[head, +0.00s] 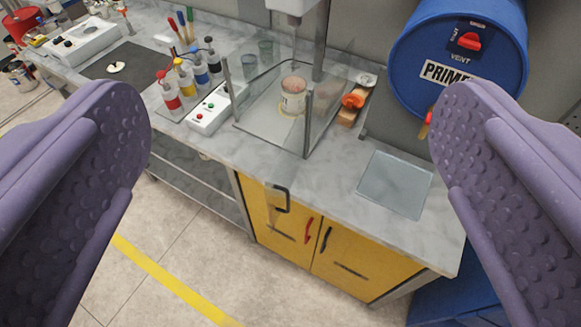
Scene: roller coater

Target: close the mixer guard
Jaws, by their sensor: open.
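The mixer stands on the grey marble counter, with a metal column (320,38) and a white head (293,6) above an open-topped can (293,97). Clear guard panels (263,88) with grey posts surround the can. A black handle (280,199) shows in front of the counter edge, below the mixer. It appears to sit on a clear panel swung out towards me, but the panel's outline is too faint to be sure. My gripper (290,135) has two purple textured fingers wide apart, one at each side of the view. It is empty, and the mixer shows beyond it.
A control box (208,112) with red and green buttons and several colour bottles (185,77) stand left of the mixer. A blue drum (455,50) is at right. A clear plate (395,184) lies on the counter (330,183). Yellow cabinet doors (330,250) are below; open floor (170,240) is at lower left.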

